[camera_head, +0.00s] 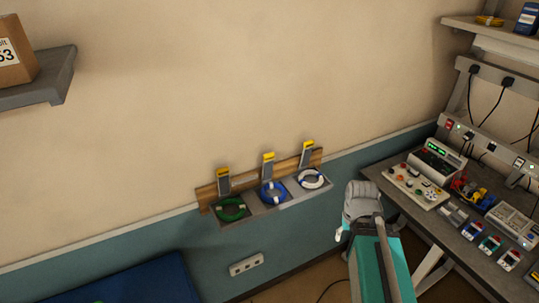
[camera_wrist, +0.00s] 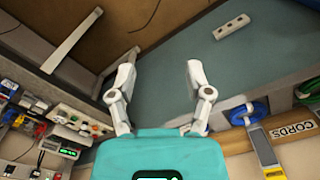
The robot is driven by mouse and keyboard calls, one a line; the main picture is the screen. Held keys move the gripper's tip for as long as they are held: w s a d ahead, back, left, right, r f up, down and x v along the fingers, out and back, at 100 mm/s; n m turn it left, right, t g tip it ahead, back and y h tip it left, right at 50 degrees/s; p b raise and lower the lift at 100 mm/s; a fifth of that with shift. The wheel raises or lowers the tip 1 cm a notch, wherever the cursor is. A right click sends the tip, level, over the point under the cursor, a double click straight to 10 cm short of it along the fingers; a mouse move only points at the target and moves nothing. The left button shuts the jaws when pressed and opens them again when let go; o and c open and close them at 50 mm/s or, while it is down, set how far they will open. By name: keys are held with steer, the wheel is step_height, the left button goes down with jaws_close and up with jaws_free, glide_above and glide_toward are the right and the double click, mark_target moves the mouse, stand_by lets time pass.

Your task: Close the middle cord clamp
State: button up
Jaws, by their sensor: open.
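Three cord clamps sit in a row on a wooden board on the wall. The middle clamp (camera_head: 268,165) has a grey lever with a yellow tip, standing up above a blue coiled cord (camera_head: 272,191). In the wrist view the middle clamp's lever (camera_wrist: 263,145) and the blue cord (camera_wrist: 248,112) show at the lower right. My gripper (camera_wrist: 160,78) is open, with nothing between its fingers. It is apart from the middle clamp, which lies to the right of its right finger in the wrist view. In the head view my arm is right of the clamps.
The left clamp (camera_head: 223,181) with a green cord and the right clamp (camera_head: 306,154) with a white cord flank the middle one. A workbench (camera_head: 438,225) with instruments stands at the right. A wall shelf (camera_head: 40,92) holds a box at upper left. A socket strip (camera_head: 246,265) is below the clamps.

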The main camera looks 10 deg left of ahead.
stand_by(0.3)
steer(key=shift+c, duration=1.1)
steer(key=shift+w+a+r, duration=0.15)
steer(key=shift+w, duration=0.2)
steer(key=shift+c, duration=1.2)
steer(key=shift+n+t, duration=0.5)
steer(key=shift+n, duration=0.2)
steer(key=w+a+r+p, duration=0.1)
steer(key=w, duration=0.1)
steer(key=w+a+p, duration=0.1)
steer(key=w, duration=0.1)
steer(key=w+a+r+p, duration=0.1)
steer(key=w, duration=0.1)
steer(key=shift+a+r, duration=0.2)
steer(key=shift+r, duration=0.15)
jaws_close()
steer(key=w+a+r+n+t+y+p, duration=0.1)
steer(key=w+a+r+p, duration=0.3)
steer(key=w+a, duration=0.7)
steer(key=w+a+r+n+t+y+p, duration=0.2)
steer(key=w+a+r, duration=0.5)
steer(key=w+a, duration=0.4)
steer(key=a+n+t+p, duration=0.1)
steer(key=n+p, duration=0.1)
steer(key=p, duration=0.1)
steer(key=shift+r, duration=0.3)
